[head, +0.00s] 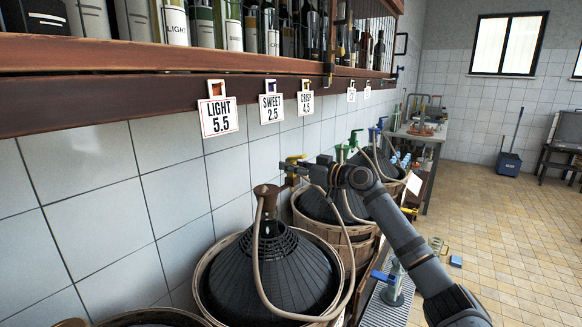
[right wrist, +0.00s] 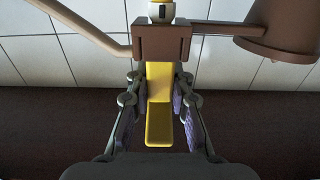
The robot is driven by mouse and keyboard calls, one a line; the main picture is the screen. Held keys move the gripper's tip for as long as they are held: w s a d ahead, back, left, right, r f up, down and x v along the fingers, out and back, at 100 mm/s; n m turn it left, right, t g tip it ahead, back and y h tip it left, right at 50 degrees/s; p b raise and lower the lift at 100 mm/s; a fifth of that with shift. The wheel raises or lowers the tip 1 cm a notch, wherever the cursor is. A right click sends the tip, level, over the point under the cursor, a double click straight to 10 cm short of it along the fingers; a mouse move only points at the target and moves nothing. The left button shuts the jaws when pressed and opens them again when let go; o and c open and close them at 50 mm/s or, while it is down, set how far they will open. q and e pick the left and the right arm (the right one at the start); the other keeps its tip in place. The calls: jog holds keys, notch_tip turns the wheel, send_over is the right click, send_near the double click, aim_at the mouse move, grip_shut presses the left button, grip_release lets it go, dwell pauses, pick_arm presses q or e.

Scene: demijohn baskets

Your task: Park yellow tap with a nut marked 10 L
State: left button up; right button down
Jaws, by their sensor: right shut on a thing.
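The yellow tap (head: 292,160) is at my right gripper (head: 308,172), above the second demijohn basket along the wall. In the right wrist view its long yellow lever (right wrist: 159,88) lies between the two fingers of the right gripper (right wrist: 158,118), which is shut on it. A brown block (right wrist: 162,42) sits beyond the lever, with a tan hose (right wrist: 85,28) running up to it from the left. A pale collar with a dark mark (right wrist: 160,13) shows above the block; no 10 L marking is readable. My left gripper is not in view.
A dark demijohn (head: 270,275) with a looped hose stands nearest. Green (head: 354,142) and blue (head: 378,128) taps are farther along. A shelf of bottles (head: 170,95) with hanging signs overhangs the baskets. A metal grate (head: 385,305) lies at right; the tiled floor beyond is largely open.

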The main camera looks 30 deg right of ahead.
jog(key=shift+f+b, duration=0.45)
jog(key=c, duration=1.1)
grip_release()
jog(key=shift+r, duration=0.1)
jog(key=shift+r, duration=0.25)
notch_tip(320, 180, up, 9)
jog(key=shift+r, duration=0.2)
